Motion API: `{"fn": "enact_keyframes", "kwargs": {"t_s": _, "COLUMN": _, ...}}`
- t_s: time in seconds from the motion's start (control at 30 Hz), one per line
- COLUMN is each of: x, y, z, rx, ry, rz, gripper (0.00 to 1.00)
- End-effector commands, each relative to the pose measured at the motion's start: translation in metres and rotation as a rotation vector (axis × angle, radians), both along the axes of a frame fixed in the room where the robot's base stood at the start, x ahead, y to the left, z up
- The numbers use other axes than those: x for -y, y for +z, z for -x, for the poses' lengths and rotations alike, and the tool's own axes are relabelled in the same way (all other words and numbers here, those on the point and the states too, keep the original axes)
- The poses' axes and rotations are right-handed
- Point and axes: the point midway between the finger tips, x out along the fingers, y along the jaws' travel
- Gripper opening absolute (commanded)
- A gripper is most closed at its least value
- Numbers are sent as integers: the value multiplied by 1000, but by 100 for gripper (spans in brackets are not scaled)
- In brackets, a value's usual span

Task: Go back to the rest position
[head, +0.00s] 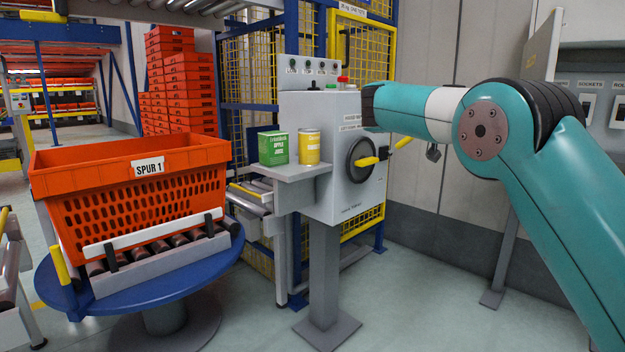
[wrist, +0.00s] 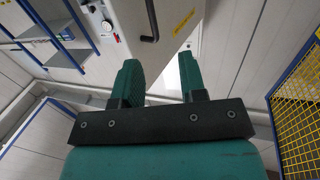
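In the wrist view my gripper (wrist: 159,72) shows two green fingers standing apart with a gap between them. Nothing is held in the gap; pale wall and a bright strip show through it. In the head view my teal arm reaches in from the right and its forearm lies level, with its far end in front of the grey control post (head: 320,190). The gripper's fingers cannot be made out in the head view.
An orange tote (head: 130,215) labelled SPUR 1 sits on a blue turntable (head: 150,295) at left. A green box (head: 273,147) and a yellow can (head: 309,147) stand on the post's shelf. A black handwheel (head: 362,160) is on the post.

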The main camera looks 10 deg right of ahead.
Motion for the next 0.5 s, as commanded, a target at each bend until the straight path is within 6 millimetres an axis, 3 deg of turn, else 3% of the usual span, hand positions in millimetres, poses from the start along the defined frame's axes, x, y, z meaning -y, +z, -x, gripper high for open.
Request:
{"fn": "enact_keyframes", "kwargs": {"t_s": 0.17, "x": -37, "y": -17, "z": -13, "rx": -180, "ry": 308, "rz": -128, "gripper": 38}}
{"fn": "enact_keyframes", "kwargs": {"t_s": 0.27, "x": -79, "y": -47, "z": 1, "rx": -353, "ry": 547, "rz": -234, "gripper": 38}}
{"fn": "enact_keyframes", "kwargs": {"t_s": 0.37, "x": -127, "y": -85, "z": 41, "rx": -545, "ry": 780, "rz": -341, "gripper": 38}}
{"fn": "enact_keyframes", "kwargs": {"t_s": 0.5, "x": -186, "y": -134, "z": 124, "rx": -801, "ry": 1064, "rz": -467, "gripper": 38}}
